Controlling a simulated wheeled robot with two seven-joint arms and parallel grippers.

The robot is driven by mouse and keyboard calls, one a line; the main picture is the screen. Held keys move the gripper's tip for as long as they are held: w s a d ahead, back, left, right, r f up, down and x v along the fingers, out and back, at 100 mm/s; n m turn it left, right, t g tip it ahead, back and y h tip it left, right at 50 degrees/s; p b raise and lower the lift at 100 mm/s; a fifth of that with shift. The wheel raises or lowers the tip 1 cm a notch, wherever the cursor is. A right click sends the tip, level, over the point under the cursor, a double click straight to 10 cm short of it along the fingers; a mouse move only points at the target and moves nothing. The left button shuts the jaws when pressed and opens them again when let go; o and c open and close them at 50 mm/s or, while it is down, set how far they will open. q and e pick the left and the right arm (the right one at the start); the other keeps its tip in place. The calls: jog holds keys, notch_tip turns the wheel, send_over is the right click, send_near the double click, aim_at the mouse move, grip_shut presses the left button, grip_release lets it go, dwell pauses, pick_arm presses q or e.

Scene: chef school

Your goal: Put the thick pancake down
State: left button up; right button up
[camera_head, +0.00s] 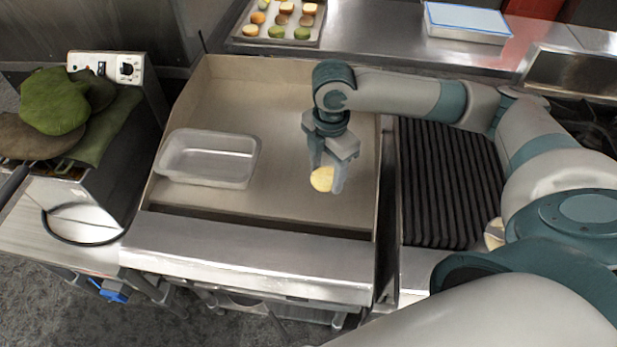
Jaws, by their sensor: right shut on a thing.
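A small round yellowish pancake (321,179) is between the fingers of my right gripper (328,180). My right gripper is shut on it and points down over the right part of the flat griddle (285,100). Part of the pancake is hidden by a finger. I cannot tell whether the pancake touches the griddle surface. My left gripper is not in view.
A clear plastic container (208,158) stands on the griddle's left. A ribbed grill (450,180) lies to the right, with a pale piece (494,234) at its edge. A pastry tray (280,22) and white box (466,22) are behind. Green mitts (55,105) lie left.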

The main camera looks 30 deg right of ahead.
aim_at(308, 190)
jog(key=w+f, duration=0.1)
jog(key=w+a+f, duration=0.1)
jog(key=w+a+p, duration=0.1)
jog(key=w, duration=0.1)
jog(key=shift+a+f, duration=0.25)
jog(key=shift+f, duration=0.15)
jog(key=shift+f, duration=0.1)
notch_tip(308, 190, down, 2)
jog(key=shift+s+f+p, duration=0.1)
jog(key=shift+f+p, duration=0.15)
jog(key=shift+p, duration=0.4)
jog(key=shift+f, duration=0.65)
jog(key=shift+f, duration=0.1)
jog(key=o, duration=1.1)
